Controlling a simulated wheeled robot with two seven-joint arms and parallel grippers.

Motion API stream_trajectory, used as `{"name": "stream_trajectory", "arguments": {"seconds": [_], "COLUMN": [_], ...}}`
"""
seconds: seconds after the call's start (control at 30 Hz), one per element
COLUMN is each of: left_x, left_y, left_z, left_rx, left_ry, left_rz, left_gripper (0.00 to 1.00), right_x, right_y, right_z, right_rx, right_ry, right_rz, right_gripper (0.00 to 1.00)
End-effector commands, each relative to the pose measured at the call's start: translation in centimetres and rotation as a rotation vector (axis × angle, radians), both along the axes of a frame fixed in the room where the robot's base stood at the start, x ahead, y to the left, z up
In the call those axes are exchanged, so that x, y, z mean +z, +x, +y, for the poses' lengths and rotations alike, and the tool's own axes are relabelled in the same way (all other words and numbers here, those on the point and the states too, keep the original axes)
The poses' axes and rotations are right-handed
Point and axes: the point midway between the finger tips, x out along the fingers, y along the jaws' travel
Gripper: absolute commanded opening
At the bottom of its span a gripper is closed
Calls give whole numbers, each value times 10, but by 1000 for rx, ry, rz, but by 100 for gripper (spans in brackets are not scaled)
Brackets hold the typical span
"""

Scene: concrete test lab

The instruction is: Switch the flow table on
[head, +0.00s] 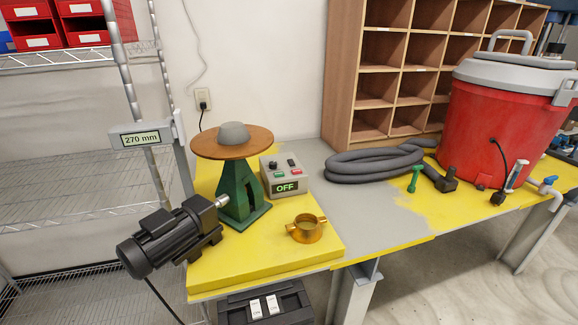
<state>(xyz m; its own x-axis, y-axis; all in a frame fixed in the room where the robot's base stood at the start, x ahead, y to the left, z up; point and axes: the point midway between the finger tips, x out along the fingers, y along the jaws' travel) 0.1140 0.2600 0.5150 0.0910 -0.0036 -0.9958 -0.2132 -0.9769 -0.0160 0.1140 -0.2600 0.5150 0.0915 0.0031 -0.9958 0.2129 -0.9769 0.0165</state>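The flow table (241,185) stands at the left of the yellow bench, with a green pedestal and a round brown top. A grey mound (233,133) sits on the middle of its top. A black motor (170,238) joins the pedestal at its lower left. A grey control box (285,174) stands right of the pedestal. Neither of my grippers is in view.
A brass ring mould (306,229) with handles sits in front of the box. A coiled grey hose (372,165), a green tool (414,179) and a red cooler (498,120) are to the right. A 270 mm display (141,138) is at the left. Grey bench surface beside the box is clear.

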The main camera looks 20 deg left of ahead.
Motion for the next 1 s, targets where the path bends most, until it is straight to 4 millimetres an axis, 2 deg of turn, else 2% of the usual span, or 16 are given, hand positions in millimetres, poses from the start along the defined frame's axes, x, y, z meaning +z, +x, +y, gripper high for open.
{"name": "stream_trajectory", "arguments": {"seconds": [0.43,0.57,0.6,0.63,1.0], "left_x": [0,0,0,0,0], "left_y": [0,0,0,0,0], "left_z": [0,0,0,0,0], "left_rx": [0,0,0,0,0], "left_ry": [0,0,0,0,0], "left_rz": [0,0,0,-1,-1], "left_gripper": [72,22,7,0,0], "right_x": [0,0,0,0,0], "right_y": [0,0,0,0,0], "right_z": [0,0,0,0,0], "right_rx": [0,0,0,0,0], "right_ry": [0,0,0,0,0], "right_rz": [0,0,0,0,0], "right_gripper": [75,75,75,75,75]}}
